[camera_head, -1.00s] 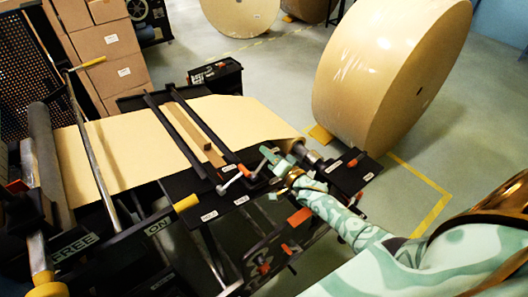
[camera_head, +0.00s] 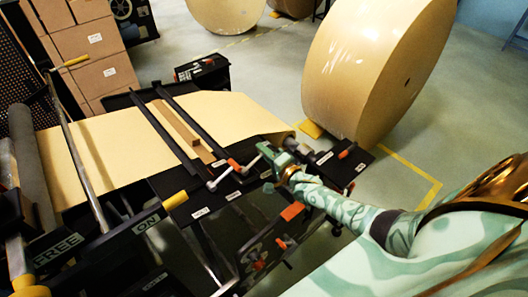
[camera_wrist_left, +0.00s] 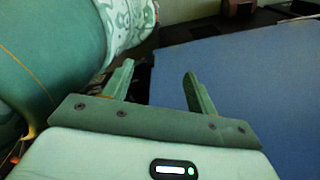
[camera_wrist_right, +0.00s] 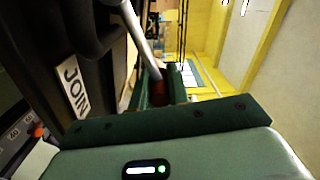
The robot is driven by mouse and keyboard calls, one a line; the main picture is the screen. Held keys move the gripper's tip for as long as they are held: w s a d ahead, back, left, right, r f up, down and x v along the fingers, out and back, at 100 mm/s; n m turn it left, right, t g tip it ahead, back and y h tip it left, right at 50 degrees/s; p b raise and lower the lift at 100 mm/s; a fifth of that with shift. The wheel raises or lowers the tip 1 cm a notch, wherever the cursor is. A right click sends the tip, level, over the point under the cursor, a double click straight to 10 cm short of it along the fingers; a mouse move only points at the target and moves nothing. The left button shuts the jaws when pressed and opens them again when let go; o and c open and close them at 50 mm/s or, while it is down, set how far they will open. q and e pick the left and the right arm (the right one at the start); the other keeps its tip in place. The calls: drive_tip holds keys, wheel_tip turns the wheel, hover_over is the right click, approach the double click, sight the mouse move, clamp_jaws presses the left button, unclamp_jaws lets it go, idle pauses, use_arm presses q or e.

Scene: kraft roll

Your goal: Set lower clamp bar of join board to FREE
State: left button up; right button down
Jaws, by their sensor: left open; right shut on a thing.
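The join board (camera_head: 160,187) carries two dark clamp bars across the tan paper web: one on the left (camera_head: 158,125) and one on the right (camera_head: 192,118). Silver crank levers stand at their near ends: a left one (camera_head: 221,178) and a right one (camera_head: 251,163). My right gripper (camera_head: 268,151) is at the outer end of the right lever. In the right wrist view a silver rod (camera_wrist_right: 140,38) runs down to a dark red knob (camera_wrist_right: 160,90), and the right gripper is shut on that knob. My left gripper (camera_wrist_left: 157,85) is open and empty, outside the head view.
A large kraft roll (camera_head: 375,70) stands beyond the board. A "JOIN" label (camera_wrist_right: 72,90) is close to my right gripper. A roller bar with a yellow end (camera_head: 175,200) lies at the left. A flat blue surface (camera_wrist_left: 245,95) is near my left gripper.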

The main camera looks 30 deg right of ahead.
drive_tip(key=shift+f, duration=0.15)
drive_tip(key=c, duration=1.3)
unclamp_jaws()
drive_tip(key=shift+c, duration=0.2)
drive_tip(key=s+d+p, duration=0.1)
drive_tip(key=s+d, duration=0.1)
drive_tip(key=s, duration=1.4)
drive_tip(key=shift+s+d, duration=0.1)
